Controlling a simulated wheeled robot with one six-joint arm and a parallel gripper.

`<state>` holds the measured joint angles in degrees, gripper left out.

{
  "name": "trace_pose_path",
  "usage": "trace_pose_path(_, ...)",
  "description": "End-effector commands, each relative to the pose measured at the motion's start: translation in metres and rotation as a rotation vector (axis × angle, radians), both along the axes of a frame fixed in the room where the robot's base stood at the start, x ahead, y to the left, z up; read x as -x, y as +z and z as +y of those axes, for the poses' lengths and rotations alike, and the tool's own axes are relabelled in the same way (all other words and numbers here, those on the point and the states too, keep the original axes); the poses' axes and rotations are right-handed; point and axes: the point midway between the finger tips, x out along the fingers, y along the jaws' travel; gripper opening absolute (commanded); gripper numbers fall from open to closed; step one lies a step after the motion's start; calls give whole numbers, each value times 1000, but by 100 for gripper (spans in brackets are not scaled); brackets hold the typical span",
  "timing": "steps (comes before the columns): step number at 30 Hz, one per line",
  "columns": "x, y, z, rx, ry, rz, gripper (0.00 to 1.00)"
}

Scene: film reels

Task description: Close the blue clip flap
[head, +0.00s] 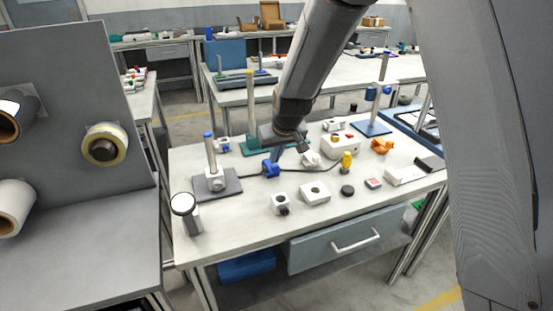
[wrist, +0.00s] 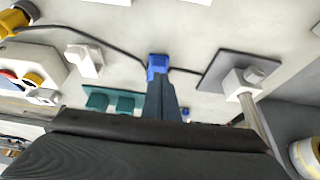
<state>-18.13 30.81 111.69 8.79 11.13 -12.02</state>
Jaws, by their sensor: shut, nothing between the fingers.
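The blue clip (head: 271,169) sits on the dark cable on the white bench, in the middle of the head view. It also shows in the wrist view (wrist: 158,61), just past my fingertips. My gripper (head: 276,158) is shut and empty, pointing down at the clip. In the wrist view its closed fingers (wrist: 159,82) overlap the near side of the clip. I cannot tell if they touch it. The fingers hide part of the clip, and I cannot make out how far its flap stands open.
A grey-based stand (head: 217,184) is left of the clip and a green-based stand (head: 254,146) is behind it. A yellow plug (head: 347,160), white blocks (head: 314,192) and an orange part (head: 382,146) lie to the right.

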Motion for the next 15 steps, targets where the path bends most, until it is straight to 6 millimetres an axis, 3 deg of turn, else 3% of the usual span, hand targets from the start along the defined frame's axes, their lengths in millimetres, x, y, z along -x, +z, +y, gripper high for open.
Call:
trace_pose_path(2,4,22,-4,-1,-4,-3,0)
trace_pose_path(15,72,33,-34,0,-5,-4,0)
